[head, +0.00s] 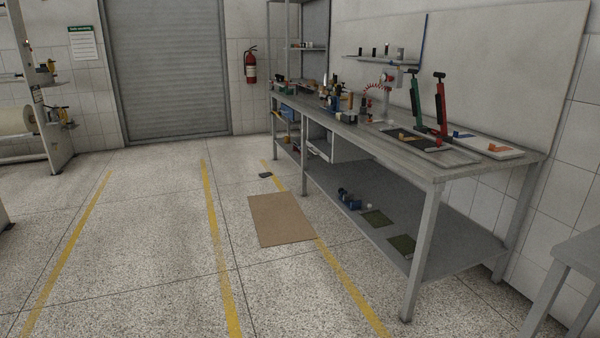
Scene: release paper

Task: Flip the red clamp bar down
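The red clamp bar (440,105) stands upright on the long grey workbench, near its right end. It has a dark grip at its top. A similar green bar (416,103) with a dark top stands upright just to its left. Both rise from a flat fixture (463,157) on the bench top; their lower joints are too small to make out. My gripper is not in view.
The workbench (455,172) runs along the right wall, with many small items towards its far end. A brown mat (280,222) lies on the floor before it. A grey table (583,250) stands at the right edge. The floor to the left is open.

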